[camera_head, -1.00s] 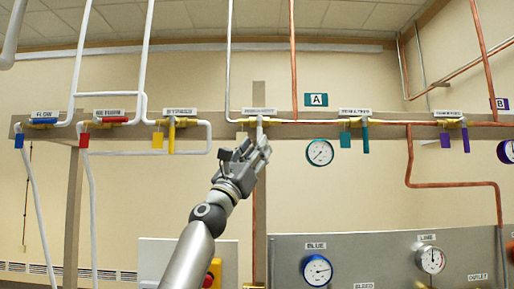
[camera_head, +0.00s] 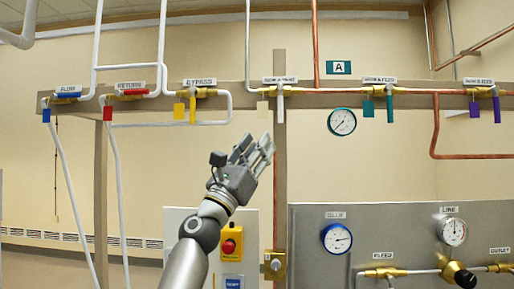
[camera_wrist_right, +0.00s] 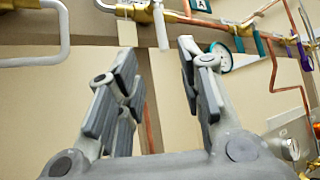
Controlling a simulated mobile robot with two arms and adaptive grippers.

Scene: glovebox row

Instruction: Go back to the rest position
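My right gripper (camera_head: 258,150) is raised in the middle of the head view, below and a little left of the white-handled valve (camera_head: 281,101). Its fingers point up and are spread apart. In the wrist view, the two finger pads of the right gripper (camera_wrist_right: 155,95) stand well apart with nothing between them. The white handle (camera_wrist_right: 161,27) hangs straight down beyond the fingertips, clear of them. My left gripper is in neither view.
A wooden rail (camera_head: 345,101) carries several valves and pipes. Below it are a round gauge (camera_head: 342,121), a grey panel (camera_head: 395,222) and a yellow box with a red button (camera_head: 231,241). The wall left of my forearm has open room before it.

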